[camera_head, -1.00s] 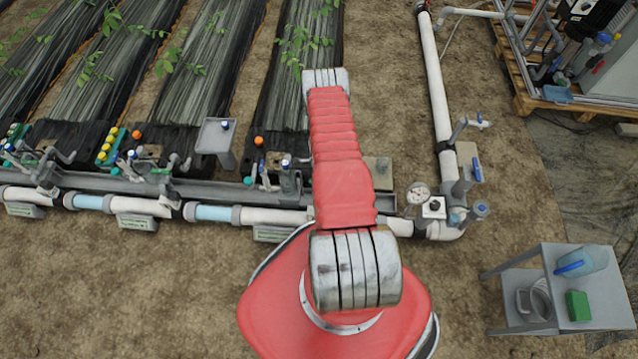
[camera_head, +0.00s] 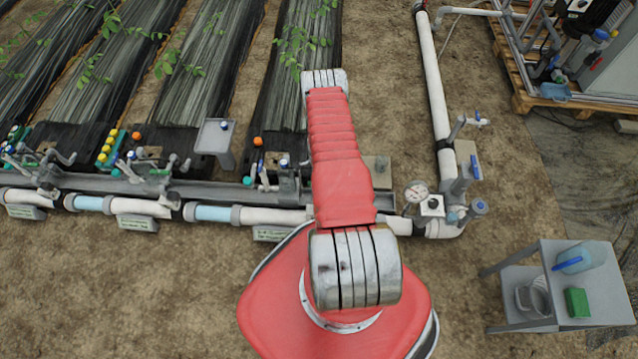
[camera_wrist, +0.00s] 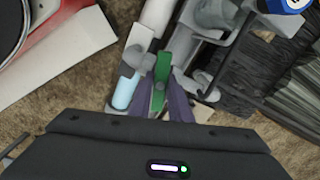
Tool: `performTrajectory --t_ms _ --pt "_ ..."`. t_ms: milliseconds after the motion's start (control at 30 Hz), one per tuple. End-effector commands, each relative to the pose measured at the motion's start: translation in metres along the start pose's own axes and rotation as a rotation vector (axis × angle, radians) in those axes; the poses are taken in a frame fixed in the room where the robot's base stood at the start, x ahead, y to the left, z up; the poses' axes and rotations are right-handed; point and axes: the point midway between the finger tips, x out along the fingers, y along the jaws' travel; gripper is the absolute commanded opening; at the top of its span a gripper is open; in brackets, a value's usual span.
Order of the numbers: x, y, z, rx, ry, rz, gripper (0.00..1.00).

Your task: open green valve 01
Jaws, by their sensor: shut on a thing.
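The green valve handle (camera_wrist: 162,72) shows in the wrist view, standing at the grey and white pipe fittings. My gripper (camera_wrist: 163,100) has its two dark purple fingers on either side of the handle's lower part and is shut on it. The number on this valve cannot be read. In the head view my red arm covers the gripper and the place where it works, so the handle is hidden there.
A white pipe (camera_head: 266,216) with grey fittings runs across the head view. A pressure gauge (camera_head: 417,192) and blue-handled valves (camera_head: 475,168) stand to the right of my arm. A grey cart (camera_head: 548,260) stands at the lower right. Bare soil lies in front of the pipe.

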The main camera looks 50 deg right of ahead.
Motion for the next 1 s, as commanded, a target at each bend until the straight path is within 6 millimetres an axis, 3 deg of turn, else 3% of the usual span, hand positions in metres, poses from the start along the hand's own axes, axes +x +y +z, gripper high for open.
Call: performTrajectory --t_ms 33,400,633,1000 --pt "0.0102 0.0018 -0.0013 -0.048 0.003 -0.014 0.0" --pt "0.0104 0.0009 0.0044 -0.338 0.005 -0.013 0.0" --pt "0.0098 0.0029 0.0051 -0.514 0.004 -0.013 0.07" --pt "0.0082 0.0043 0.002 -0.789 0.005 -0.016 0.0"
